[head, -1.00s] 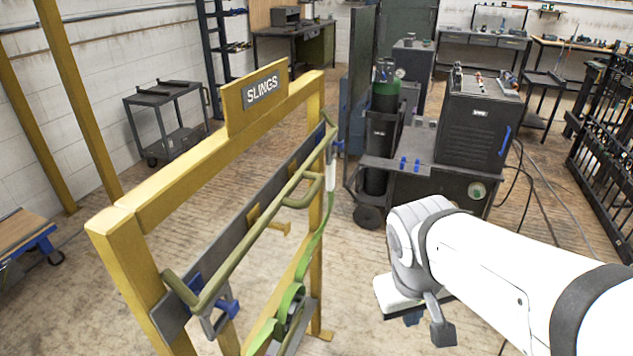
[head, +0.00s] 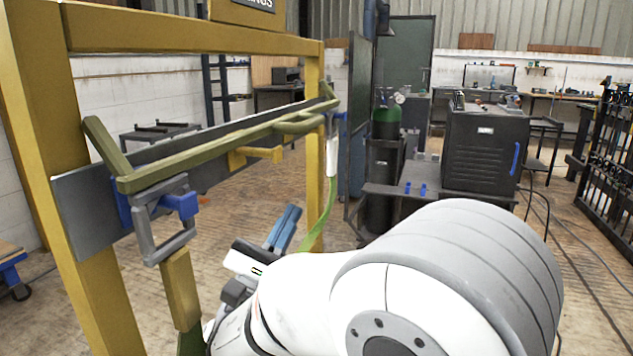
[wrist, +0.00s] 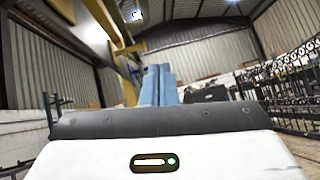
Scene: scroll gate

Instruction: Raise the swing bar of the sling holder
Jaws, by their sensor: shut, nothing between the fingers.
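The sling holder is a yellow frame (head: 180,30) with a grey cross plate (head: 85,205). Its olive-green swing bar (head: 215,153) runs along the front of the plate, with a bent handle (head: 300,126) toward its far end. My gripper (head: 285,226) is below the bar, apart from it, with its blue fingers shut, empty and pointing up. In the wrist view the fingers (wrist: 158,84) stand close together, with the yellow holder to their upper left. My arm hides the lower part of the frame.
A grey and blue clamp (head: 165,215) hangs at the near end, with a yellow strap (head: 180,290) below. A green sling (head: 326,205) hangs at the far end. A dark welding cart (head: 483,155) and a gas cylinder (head: 385,125) stand behind to the right.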

